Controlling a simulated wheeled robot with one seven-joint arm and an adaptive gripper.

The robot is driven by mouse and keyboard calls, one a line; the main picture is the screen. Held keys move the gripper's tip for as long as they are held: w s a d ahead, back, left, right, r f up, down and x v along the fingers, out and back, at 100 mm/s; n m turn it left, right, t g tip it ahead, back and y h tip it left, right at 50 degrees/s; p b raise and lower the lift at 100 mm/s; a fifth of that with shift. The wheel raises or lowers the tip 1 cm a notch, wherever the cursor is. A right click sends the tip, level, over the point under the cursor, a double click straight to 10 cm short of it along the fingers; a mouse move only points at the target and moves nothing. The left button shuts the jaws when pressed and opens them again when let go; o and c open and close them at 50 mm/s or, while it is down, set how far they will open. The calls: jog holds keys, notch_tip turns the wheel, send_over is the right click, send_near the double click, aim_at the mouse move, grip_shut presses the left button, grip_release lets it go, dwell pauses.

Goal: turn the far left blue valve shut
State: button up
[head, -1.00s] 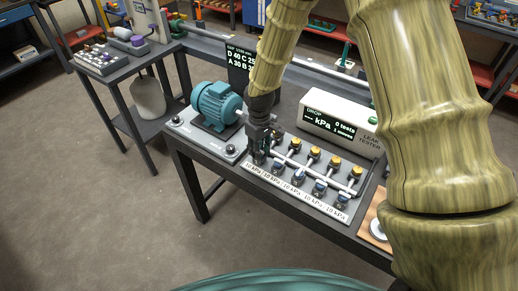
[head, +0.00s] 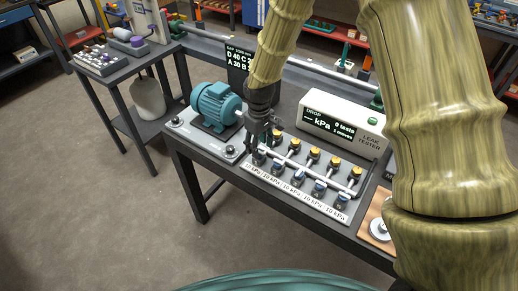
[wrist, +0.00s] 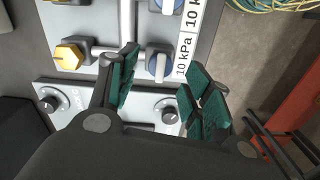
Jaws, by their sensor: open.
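The far left blue valve (head: 259,158) is at the left end of the front row on the manifold board. In the wrist view the same blue valve (wrist: 158,66) shows a round blue cap with a pale bar across it, in the gap between my fingers. My gripper (head: 265,143) is open and empty, above and just behind this valve. In the wrist view my gripper (wrist: 162,88) shows two green-padded fingers spread apart, with the valve beyond them. The fingers do not appear to touch it. I cannot tell how far the valve is turned.
More blue valves (head: 298,181) continue to the right, with yellow valves (head: 314,153) behind them. A yellow valve (wrist: 72,54) lies left of my fingers in the wrist view. A teal motor (head: 215,104) stands left, and a leak tester (head: 343,122) behind right.

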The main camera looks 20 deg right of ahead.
notch_tip(320, 180, up, 9)
dwell(0.4)
jog(key=shift+a, duration=0.1)
dwell(0.3)
